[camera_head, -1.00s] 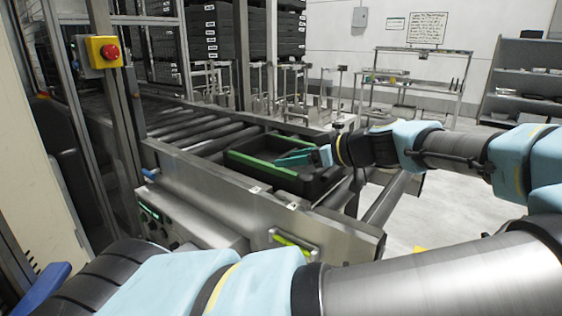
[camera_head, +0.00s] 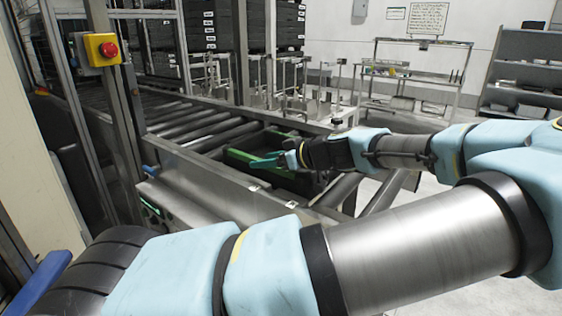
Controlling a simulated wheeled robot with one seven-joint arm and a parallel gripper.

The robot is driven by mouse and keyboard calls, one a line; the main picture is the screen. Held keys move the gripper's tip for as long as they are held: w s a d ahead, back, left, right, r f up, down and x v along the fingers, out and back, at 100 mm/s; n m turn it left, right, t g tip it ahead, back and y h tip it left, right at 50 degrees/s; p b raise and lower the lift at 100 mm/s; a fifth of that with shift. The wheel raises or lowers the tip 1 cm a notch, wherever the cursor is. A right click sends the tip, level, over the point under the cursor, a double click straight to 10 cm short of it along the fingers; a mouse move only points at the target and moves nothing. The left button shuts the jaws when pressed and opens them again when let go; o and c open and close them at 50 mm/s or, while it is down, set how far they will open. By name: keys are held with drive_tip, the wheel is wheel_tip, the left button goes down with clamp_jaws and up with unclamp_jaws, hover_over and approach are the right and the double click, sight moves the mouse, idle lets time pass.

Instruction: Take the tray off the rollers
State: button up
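The tray (camera_head: 240,160) is a dark box with a green rim. It lies on the roller conveyor (camera_head: 205,131), behind the steel side rail, and my wrist and the rail hide much of it. My gripper (camera_head: 262,162) reaches in from the right, with its teal fingers over the tray near the green rim. The fingers look close together from this side. I cannot tell whether they touch the rim or have a gap between them.
A steel side rail (camera_head: 215,184) runs along the front of the rollers. A red stop button (camera_head: 108,49) on a yellow box is at the left. Stacked dark trays (camera_head: 290,25), a steel table (camera_head: 412,82) and grey shelves (camera_head: 525,75) stand behind. Open floor lies at the right.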

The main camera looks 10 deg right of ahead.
clamp_jaws()
drive_tip(key=shift+r, duration=0.1)
idle(0.6)
